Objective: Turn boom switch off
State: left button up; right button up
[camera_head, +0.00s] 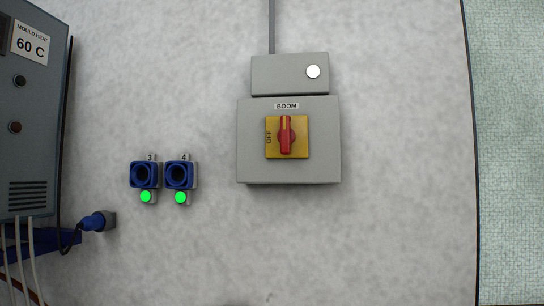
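The boom switch is a red rotary handle (286,135) on a yellow plate (301,151). It is set in a grey box (255,166) labelled BOOM on the wall. The handle stands upright, pointing up and down in the picture. The word OFF is printed on the left side of the yellow plate, turned sideways. Neither of my grippers is in the head view.
A smaller grey box (280,75) with a white round button (313,72) sits above. Blue sockets 3 (145,174) and 4 (180,174), with green lights, are at left. A MOULD HEAT cabinet (30,120) with cables and a blue plug (93,221) is far left.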

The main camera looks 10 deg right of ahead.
aim_at(286, 136)
jog(key=k+l+z, duration=0.15)
jog(key=z, duration=0.25)
jog(key=k+l+z, duration=0.25)
jog(key=z, duration=0.15)
jog(key=k+l+z, duration=0.25)
jog(key=z, duration=0.15)
